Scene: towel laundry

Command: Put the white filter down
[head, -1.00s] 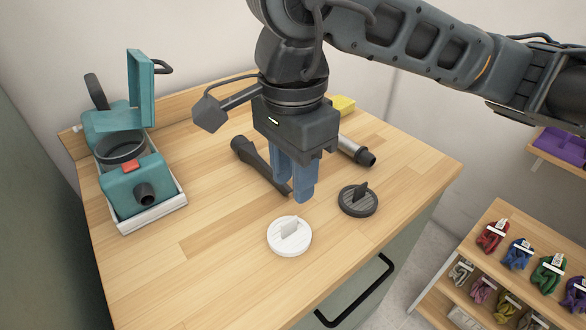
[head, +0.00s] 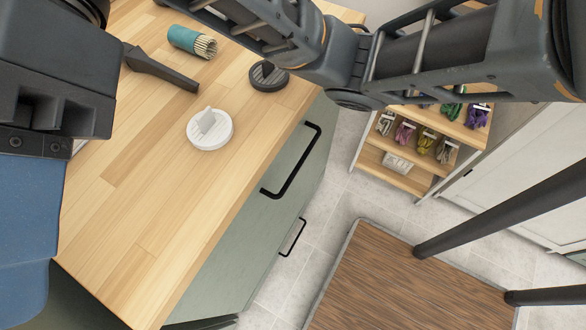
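The white filter (head: 209,131), a round disc with an upright grip fin, lies flat on the wooden worktop (head: 130,235), fin up. Nothing is touching it. My gripper (head: 22,240) is large and close to the camera at the left edge, clear of the filter and to its left. One blue finger shows, cut off by the frame, so its opening cannot be judged. Nothing is seen held in the part that shows.
A dark round filter (head: 268,76), a dark nozzle (head: 160,69) and a teal brush (head: 192,42) lie farther back. The worktop's front is bare. Below are green drawers with black handles (head: 295,165). A shelf (head: 405,175) with gloves and a brown wooden surface (head: 400,285) stand right.

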